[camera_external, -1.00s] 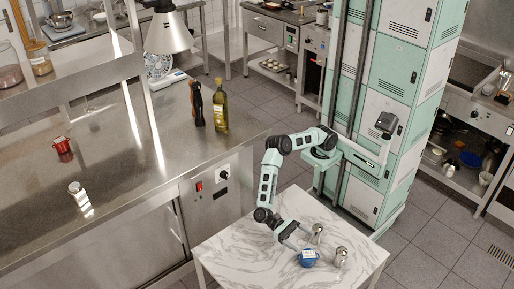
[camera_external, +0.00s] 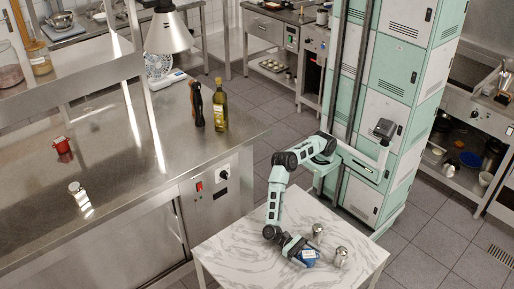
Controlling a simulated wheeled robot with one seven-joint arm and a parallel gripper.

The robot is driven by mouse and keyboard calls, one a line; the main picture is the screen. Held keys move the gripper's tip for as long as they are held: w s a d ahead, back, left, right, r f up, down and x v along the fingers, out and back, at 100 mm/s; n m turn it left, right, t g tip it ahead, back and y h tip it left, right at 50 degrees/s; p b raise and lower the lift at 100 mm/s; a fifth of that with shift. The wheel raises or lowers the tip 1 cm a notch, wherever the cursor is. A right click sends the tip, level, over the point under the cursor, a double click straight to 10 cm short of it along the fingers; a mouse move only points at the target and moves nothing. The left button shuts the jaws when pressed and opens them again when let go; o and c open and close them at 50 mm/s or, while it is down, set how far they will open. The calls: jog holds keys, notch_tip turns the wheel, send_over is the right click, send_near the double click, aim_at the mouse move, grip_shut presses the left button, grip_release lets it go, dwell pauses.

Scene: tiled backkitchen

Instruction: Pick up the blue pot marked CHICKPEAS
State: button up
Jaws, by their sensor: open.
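The blue pot (camera_external: 310,258) with a pale label stands on the white marbled table (camera_external: 236,246); the label is too small to read. My gripper (camera_external: 303,254) is low over the table, right at the pot, and covers its left side. Its jaws are open. The fingertips are hard to make out, and I cannot tell whether they touch the pot.
Two silvery metal shakers or pots stand close by, one behind the blue pot (camera_external: 318,232) and one to its right (camera_external: 341,257). The left of the table is bare. A steel counter (camera_external: 120,170) with a bottle (camera_external: 220,111) stands beyond it.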

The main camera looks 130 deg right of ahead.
jog(key=shift+s+a, duration=0.1)
jog(key=shift+a, duration=0.9)
jog(key=c, duration=1.3)
jog(key=shift+o, duration=0.2)
